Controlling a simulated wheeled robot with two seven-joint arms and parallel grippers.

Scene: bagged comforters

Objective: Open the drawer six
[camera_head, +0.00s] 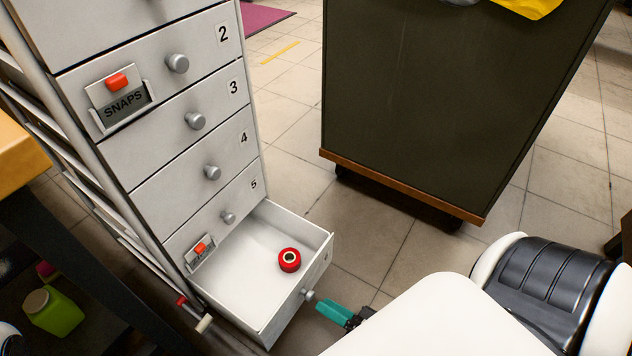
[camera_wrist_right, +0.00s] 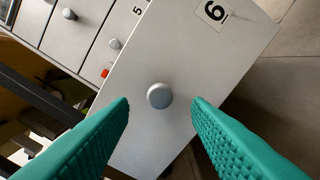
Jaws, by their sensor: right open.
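Drawer six (camera_head: 270,265) is the lowest drawer of the white cabinet and is pulled well out, with its inside showing. Its front with the label 6 and round grey knob (camera_wrist_right: 160,95) faces me in the right wrist view. The knob also shows in the head view (camera_head: 309,295). A red roll (camera_head: 289,260) lies inside the drawer. My right gripper (camera_wrist_right: 161,102), with teal fingers, is open. In the wrist view the knob appears between its fingertips, with a gap on each side. My left gripper is not in view.
Drawers 2 to 5 above are shut; drawer 2 has a SNAPS label (camera_head: 123,106). A dark wheeled bin (camera_head: 420,100) stands behind to the right. Tiled floor (camera_head: 375,245) is clear between bin and drawer. A wooden-edged table (camera_head: 20,155) is at the left.

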